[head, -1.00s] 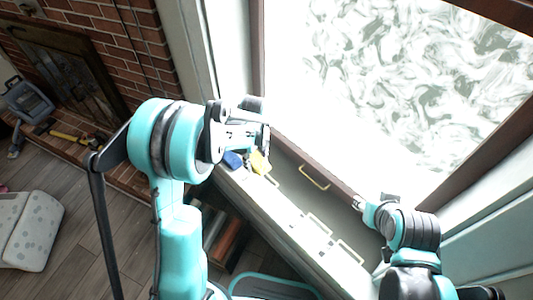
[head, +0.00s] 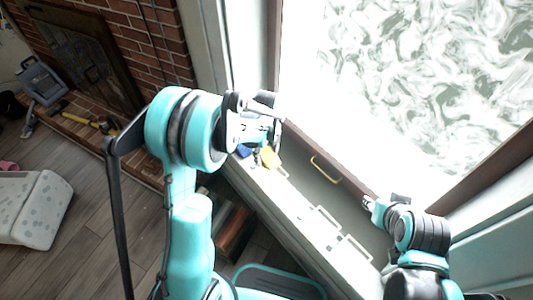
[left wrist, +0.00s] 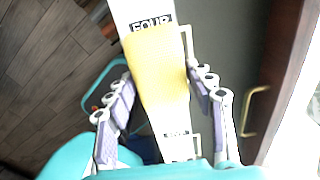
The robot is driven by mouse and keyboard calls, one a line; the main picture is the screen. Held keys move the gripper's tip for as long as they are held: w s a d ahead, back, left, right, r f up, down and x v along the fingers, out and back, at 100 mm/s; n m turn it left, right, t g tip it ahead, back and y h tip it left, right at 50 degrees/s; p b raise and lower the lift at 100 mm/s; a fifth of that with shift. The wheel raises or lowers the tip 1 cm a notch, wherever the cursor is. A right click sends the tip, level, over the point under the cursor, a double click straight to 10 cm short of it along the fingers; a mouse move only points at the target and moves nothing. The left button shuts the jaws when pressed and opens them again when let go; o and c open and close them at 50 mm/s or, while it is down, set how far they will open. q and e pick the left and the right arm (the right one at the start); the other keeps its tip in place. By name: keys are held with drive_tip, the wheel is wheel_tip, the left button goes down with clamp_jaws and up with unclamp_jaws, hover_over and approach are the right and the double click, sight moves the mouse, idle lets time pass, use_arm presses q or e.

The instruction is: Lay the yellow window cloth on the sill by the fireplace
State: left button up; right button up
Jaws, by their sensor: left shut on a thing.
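The yellow cloth (head: 270,157) hangs at my left gripper (head: 266,138), above the white sill (head: 293,213) by the window.
A blue item (head: 243,151) is beside the cloth. Brass-coloured handles (head: 325,169) stand along the window side. The brick fireplace (head: 135,45) is at the upper left, with a blue-grey case (head: 42,82) and a yellow-handled tool (head: 103,126) on its hearth. A white spotted seat (head: 35,205) stands lower left.

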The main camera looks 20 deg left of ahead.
use_arm(q)
drive_tip(key=b, duration=0.4)
hover_over(266, 171)
wheel_tip(266, 171, down, 6)
drive_tip(key=shift+d+f, duration=0.1)
drive_tip(key=shift+f+b, duration=0.25)
drive_tip(key=shift+b, duration=0.1)
drive_tip(key=shift+f, duration=0.6)
drive_tip(key=o, duration=1.1)
wheel_tip(266, 171, up, 12)
drive_tip(key=shift+w, duration=0.15)
